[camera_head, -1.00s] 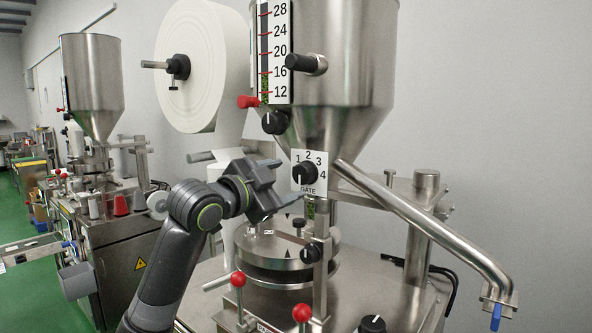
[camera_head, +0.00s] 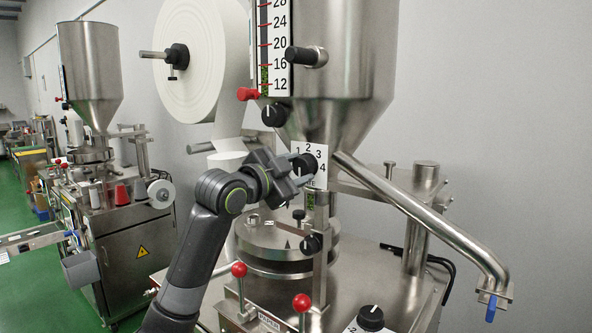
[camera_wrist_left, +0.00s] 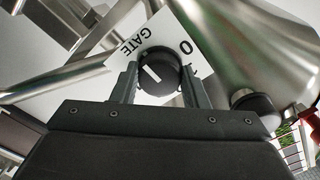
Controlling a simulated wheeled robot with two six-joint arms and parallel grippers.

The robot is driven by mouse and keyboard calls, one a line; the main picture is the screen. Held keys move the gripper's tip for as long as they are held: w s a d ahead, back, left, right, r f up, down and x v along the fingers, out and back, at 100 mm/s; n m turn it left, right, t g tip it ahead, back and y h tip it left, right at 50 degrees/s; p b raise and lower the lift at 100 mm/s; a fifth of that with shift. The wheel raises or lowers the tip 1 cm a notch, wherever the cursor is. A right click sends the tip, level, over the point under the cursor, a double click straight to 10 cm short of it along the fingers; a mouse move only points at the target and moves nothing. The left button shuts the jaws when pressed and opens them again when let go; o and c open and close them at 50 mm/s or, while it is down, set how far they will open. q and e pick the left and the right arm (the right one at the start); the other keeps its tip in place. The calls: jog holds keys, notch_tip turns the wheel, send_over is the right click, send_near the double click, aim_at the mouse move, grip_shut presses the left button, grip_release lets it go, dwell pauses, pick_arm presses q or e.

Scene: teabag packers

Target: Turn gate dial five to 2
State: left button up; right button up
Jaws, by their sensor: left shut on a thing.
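The gate dial (camera_head: 308,160) is a black round knob on a white plate (camera_head: 322,153) marked 1 to 4, below the steel hopper. My left gripper (camera_head: 299,168) reaches it from the left and partly covers it. In the left wrist view the two fingers (camera_wrist_left: 158,88) stand on either side of the dial (camera_wrist_left: 160,72) and are shut on it. Its white pointer line tilts towards the word GATE; a 0 shows on the plate (camera_wrist_left: 137,45). The number five is not seen on the plate. My right gripper is not in view.
The hopper (camera_head: 340,60) rises above, with another black knob (camera_head: 272,115) and a red lever (camera_head: 247,94). A steel chute (camera_head: 430,222) slopes down to the right. Red-ball levers (camera_head: 239,269) and a lower dial (camera_head: 370,318) stand below. A paper roll (camera_head: 190,60) hangs left.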

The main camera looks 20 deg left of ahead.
pick_arm(q)
jog(key=shift+m, duration=0.4)
jog(key=shift+c, duration=0.2)
jog(key=m, duration=0.4)
jog(key=m+b, duration=0.1)
jog(key=m, duration=0.7)
jog(key=shift+m, duration=0.4)
jog(key=shift+r+m+b, duration=0.1)
jog(key=shift+m+b, duration=0.4)
jog(key=shift+m, duration=1.5)
jog(key=o, duration=1)
jog(key=shift+c, duration=0.2)
